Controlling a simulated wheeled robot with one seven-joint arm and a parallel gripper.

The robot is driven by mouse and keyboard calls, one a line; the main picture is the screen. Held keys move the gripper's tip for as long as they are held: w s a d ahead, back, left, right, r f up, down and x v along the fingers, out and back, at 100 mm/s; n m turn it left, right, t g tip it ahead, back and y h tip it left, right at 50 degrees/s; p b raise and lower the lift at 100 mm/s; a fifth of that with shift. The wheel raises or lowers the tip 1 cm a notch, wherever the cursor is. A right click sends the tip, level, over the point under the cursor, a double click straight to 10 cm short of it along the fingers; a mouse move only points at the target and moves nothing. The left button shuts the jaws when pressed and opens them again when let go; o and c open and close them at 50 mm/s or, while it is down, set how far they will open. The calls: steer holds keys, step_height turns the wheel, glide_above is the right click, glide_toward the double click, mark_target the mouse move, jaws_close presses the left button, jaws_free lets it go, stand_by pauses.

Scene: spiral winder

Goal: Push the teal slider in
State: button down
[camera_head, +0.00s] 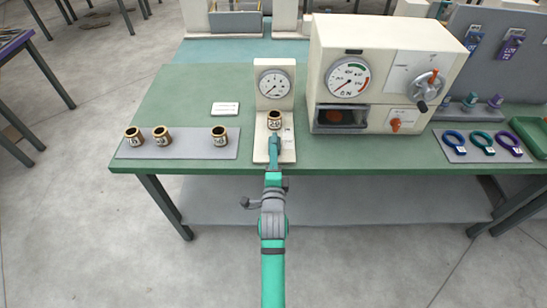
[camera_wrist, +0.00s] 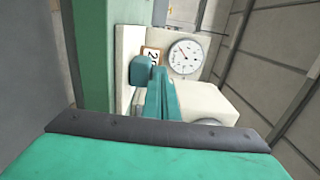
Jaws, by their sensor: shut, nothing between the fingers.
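I cannot surely pick out the teal slider. A teal block (camera_wrist: 141,70) shows beside my fingers in the wrist view, in front of the cup; I cannot tell whether it is the slider or part of my gripper. My gripper (camera_head: 274,140) is shut and empty, over the front of the white gauge stand (camera_head: 287,154). It also shows in the wrist view (camera_wrist: 160,92), its fingers together. A brown cup marked 20 (camera_head: 275,120) stands on the stand, just beyond my fingertips. I cannot tell whether they touch it.
Several similar cups, one of them at the left end (camera_head: 133,136), stand on a grey mat (camera_head: 180,150). A white machine (camera_head: 385,70) with a dial and crank stands right of the stand. Coloured rings, a teal one (camera_head: 481,143) among them, lie further right. The green table (camera_head: 180,95) is clear at left rear.

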mark_target(275, 141)
steer(key=shift+w, duration=0.15)
steer(key=w, duration=0.6)
steer(key=shift+w+d+r, duration=0.1)
steer(key=shift+d+r, duration=0.05)
steer(key=shift+d, duration=0.1)
steer(key=shift+a, duration=0.2)
steer(key=shift+s+d+f, duration=0.15)
steer(key=shift+s+f, duration=0.1)
steer(key=shift+s, duration=0.15)
steer(key=s, duration=1.3)
steer(key=shift+s+a, duration=0.4)
steer(key=shift+d, duration=0.15)
